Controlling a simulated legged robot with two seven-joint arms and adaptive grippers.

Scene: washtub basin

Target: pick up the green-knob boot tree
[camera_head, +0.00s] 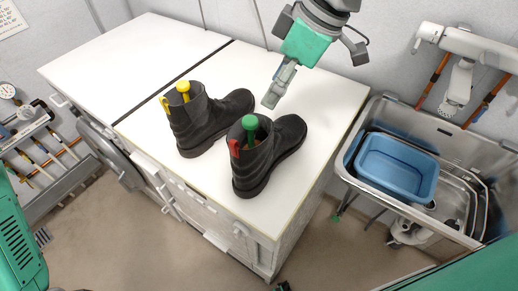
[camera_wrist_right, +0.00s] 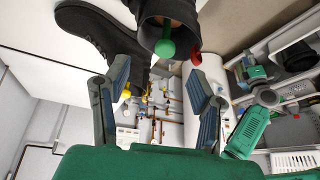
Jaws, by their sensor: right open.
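The green-knob boot tree (camera_head: 250,123) stands in the nearer black boot (camera_head: 265,158), the one with a red pull tab; only its knob and a bit of stem show. In the right wrist view the green knob (camera_wrist_right: 165,48) appears ahead of the fingers, near the top. My right gripper (camera_head: 273,92) is above the counter, behind and to the right of the knob and apart from it. In the right wrist view the fingers of my right gripper (camera_wrist_right: 158,85) are spread with nothing between them. My left gripper is not in view.
A second black boot (camera_head: 205,121) with a yellow-knob boot tree (camera_head: 184,88) stands to the left on the white counter (camera_head: 130,60). A sink (camera_head: 400,115) holding a blue tub (camera_head: 397,166) lies at the right. The counter behind the boots is clear.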

